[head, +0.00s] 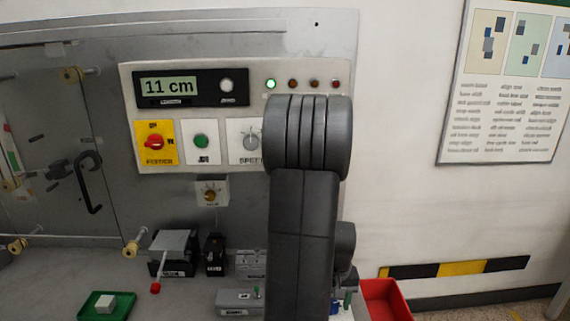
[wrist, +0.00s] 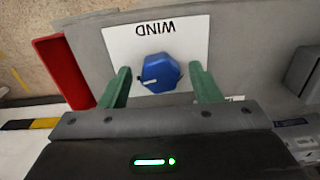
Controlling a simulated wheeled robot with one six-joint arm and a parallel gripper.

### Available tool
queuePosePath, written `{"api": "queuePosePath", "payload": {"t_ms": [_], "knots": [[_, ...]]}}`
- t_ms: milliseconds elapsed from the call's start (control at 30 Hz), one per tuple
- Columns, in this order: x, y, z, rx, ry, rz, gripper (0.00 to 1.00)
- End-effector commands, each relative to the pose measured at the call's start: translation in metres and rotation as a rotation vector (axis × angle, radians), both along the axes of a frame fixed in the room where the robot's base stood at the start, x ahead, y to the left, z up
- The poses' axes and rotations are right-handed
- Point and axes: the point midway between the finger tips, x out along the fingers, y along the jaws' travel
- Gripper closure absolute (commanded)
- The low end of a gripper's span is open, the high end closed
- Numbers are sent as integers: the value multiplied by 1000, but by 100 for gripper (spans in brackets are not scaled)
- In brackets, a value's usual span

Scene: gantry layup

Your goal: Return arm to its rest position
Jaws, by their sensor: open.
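My gripper (wrist: 160,80) is open in the wrist view, with its two green fingers apart. A blue faceted knob (wrist: 161,73) on a white plate marked WIND (wrist: 118,42) shows between the fingertips, with a visible gap on each side. I cannot tell how far the fingertips are above the plate. In the head view my arm hangs down in front of the panel and hides most of the gripper.
A control panel (head: 185,110) reading 11 cm, with a lit green lamp (head: 271,84), stands behind my arm. A red bin (head: 385,300) is right of the arm; it also shows in the wrist view (wrist: 64,70).

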Motion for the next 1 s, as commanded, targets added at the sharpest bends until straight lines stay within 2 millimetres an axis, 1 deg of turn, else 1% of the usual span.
{"api": "queuePosePath", "payload": {"t_ms": [600, 800, 1000], "knots": [[0, 0, 1, 1, 2, 481, 43], [0, 0, 1, 0, 1, 585, 43], [0, 0, 0, 0, 0, 623, 43]]}}
